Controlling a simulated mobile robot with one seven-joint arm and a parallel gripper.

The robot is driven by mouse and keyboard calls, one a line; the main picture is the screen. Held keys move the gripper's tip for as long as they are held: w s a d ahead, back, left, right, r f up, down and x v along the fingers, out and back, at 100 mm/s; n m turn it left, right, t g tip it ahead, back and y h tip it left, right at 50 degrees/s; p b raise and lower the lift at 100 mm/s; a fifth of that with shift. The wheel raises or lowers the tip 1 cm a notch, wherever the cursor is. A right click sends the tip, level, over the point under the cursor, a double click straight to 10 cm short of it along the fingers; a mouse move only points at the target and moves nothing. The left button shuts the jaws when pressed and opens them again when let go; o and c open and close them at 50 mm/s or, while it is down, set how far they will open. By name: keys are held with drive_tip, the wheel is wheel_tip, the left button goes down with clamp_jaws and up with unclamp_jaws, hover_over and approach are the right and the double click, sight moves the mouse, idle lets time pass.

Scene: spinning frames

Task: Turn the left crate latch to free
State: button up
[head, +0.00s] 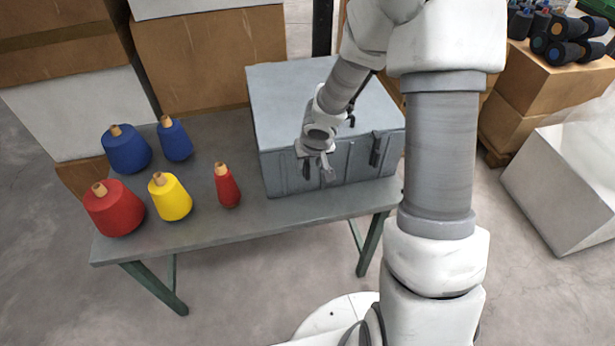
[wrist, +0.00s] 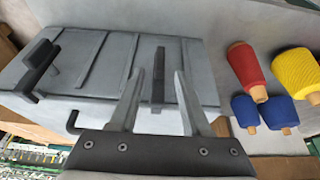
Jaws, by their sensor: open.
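The grey crate (head: 285,95) stands closed on the table, with its front face toward me. The left crate latch is a dark narrow bar (wrist: 159,72) on that face. In the wrist view it lies upright in the picture, between my fingertips; in the head view my gripper mostly hides it. My gripper (head: 317,172) is open in front of the left part of the face, and its two fingers (wrist: 156,88) straddle the latch in the picture. I cannot tell whether they touch it. The right latch (head: 378,150) is dark and also shows in the wrist view (wrist: 38,68).
Yarn cones stand on the table (head: 250,222) left of the crate; the small red cone (head: 228,187) is nearest. A dark handle (wrist: 73,122) sticks out from the crate's lid. Cardboard boxes (head: 205,60) stand behind. The tabletop before the crate is clear.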

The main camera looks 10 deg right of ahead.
sight(308, 168)
drive_tip(key=b+x, duration=0.2)
drive_tip(key=x, duration=0.4)
drive_tip(key=shift+w+f, duration=0.1)
drive_tip(key=shift+f, duration=0.3)
clamp_jaws()
idle(1.0)
